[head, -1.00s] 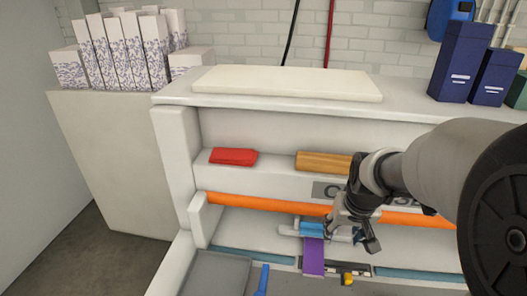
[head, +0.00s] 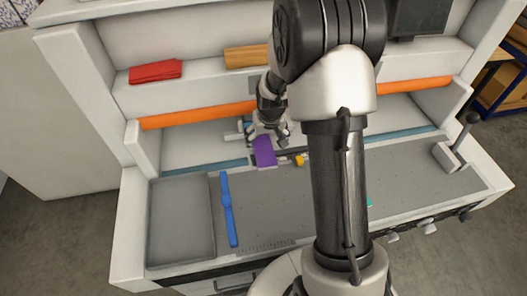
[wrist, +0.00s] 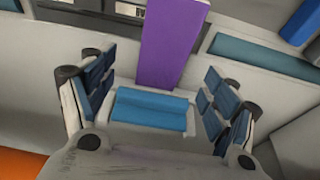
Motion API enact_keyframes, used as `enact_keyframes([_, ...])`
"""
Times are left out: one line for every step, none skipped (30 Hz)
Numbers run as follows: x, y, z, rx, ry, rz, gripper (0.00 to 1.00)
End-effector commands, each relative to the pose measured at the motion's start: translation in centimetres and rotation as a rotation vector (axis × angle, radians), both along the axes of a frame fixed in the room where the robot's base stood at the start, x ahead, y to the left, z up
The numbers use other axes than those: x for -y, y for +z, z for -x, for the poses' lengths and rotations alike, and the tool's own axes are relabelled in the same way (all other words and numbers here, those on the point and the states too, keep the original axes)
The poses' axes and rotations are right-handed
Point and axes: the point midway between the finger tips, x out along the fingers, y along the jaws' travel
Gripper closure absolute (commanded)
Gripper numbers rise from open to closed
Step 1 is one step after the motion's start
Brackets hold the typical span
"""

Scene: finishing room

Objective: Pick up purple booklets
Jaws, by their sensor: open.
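In the wrist view the purple booklet (wrist: 165,40) runs up from between the fingers toward the top edge. My gripper (wrist: 157,88) is open, with its blue-padded fingers apart on either side.
An orange bar (head: 197,115) crosses the machine behind the bed. A red item (head: 155,71) and a tan item (head: 246,57) lie on the ledge above. A blue strip (head: 228,208) and a grey tray (head: 181,220) are at the front left. A small yellow knob (head: 299,160) is right of the booklet.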

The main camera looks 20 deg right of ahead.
Motion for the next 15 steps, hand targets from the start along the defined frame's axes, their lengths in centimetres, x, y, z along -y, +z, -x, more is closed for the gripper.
enact_keyframes([0.0, -0.3, -0.1, 0.001, 0.000, 0.000, 0.20])
enact_keyframes([0.0, -0.4, -0.1, 0.001, 0.000, 0.000, 0.20])
enact_keyframes([0.0, -0.5, -0.2, 0.001, 0.000, 0.000, 0.20])
enact_keyframes([0.0, -0.7, -0.2, 0.001, 0.000, 0.000, 0.20])
enact_keyframes([0.0, -0.8, -0.2, 0.001, 0.000, 0.000, 0.20])
enact_keyframes([-0.1, -1.1, -0.2, 0.000, 0.000, 0.000, 0.20])
enact_keyframes([-0.1, -1.4, -0.2, -0.001, 0.000, 0.000, 0.20])
enact_keyframes([-0.1, -1.8, -0.2, -0.002, 0.000, 0.000, 0.20])
enact_keyframes([-0.2, -2.4, -0.2, -0.002, 0.000, 0.000, 0.20])
enact_keyframes([-0.3, -2.9, -0.3, -0.002, 0.000, 0.000, 0.20])
enact_keyframes([-0.3, -3.4, -0.3, -0.002, 0.000, 0.000, 0.20])
enact_keyframes([-0.4, -4.1, -0.4, -0.003, 0.001, 0.000, 0.20])
enact_keyframes([-0.4, -4.5, -0.5, -0.002, 0.000, -0.001, 0.20])
enact_keyframes([-0.3, -4.9, -0.7, -0.001, 0.000, -0.001, 0.20])
enact_keyframes([-0.3, -5.3, -0.8, -0.001, 0.000, -0.001, 0.20])
